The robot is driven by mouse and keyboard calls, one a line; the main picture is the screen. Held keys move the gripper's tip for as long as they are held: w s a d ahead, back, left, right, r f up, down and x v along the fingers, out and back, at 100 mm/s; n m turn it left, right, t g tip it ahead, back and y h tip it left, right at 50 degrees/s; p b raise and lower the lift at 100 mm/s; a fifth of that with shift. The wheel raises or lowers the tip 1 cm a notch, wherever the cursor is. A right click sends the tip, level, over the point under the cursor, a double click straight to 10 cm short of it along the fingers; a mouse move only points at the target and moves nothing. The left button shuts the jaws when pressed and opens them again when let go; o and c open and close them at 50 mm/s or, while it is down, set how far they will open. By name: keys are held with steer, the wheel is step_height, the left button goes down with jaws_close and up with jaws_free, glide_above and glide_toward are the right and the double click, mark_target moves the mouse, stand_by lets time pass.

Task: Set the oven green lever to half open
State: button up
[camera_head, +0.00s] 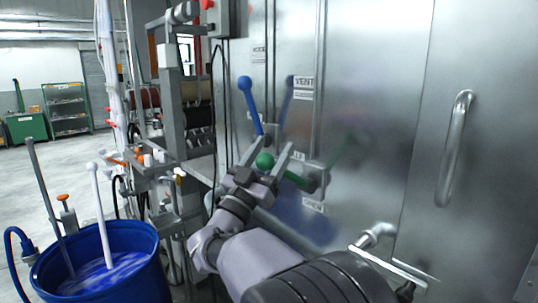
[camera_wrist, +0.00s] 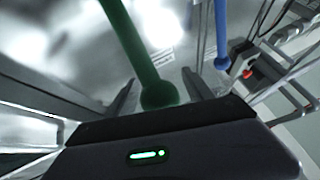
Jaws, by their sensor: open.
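The green lever (camera_head: 298,180) is on the metal oven wall, with a round green knob (camera_head: 264,160) at its left end. It slants from its pivot at the lower right up to the knob. My gripper (camera_head: 265,152) is open, with its two fingers on either side of the knob. In the wrist view, the green lever (camera_wrist: 135,45) runs down to its knob (camera_wrist: 159,95), which lies between the open fingertips (camera_wrist: 160,88). I cannot tell whether the fingers touch it.
A blue lever (camera_head: 250,104) stands tilted above, close to my gripper; it also shows in the wrist view (camera_wrist: 221,35). A VENT label (camera_head: 304,82) is beside it. A door handle (camera_head: 455,148) is at the right. A blue barrel (camera_head: 105,270) stands at the lower left.

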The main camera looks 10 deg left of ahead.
steer(key=b+v, duration=0.3)
steer(key=v, duration=1.4)
steer(key=shift+f, duration=0.2)
steer(key=shift+a, duration=0.1)
